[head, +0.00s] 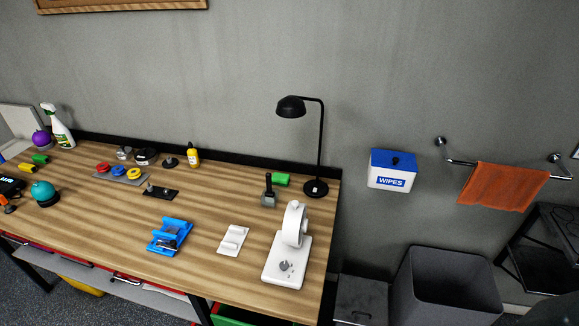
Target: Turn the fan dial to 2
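A white fan (295,226) stands near the right end of the wooden workbench, its round head upright on a flat rectangular base. A small grey dial (286,266) sits on top of the base, toward its front. The dial's markings are too small to read, so I cannot tell its setting. Neither of my grippers shows in the head view.
The wooden bench (205,206) also holds a blue holder (170,236), a white block (233,239), a black-handled tool (268,191) and a black lamp (314,187). A wipes box (392,170) and orange towel (502,186) hang on the wall. A grey bin (445,290) stands right of the bench.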

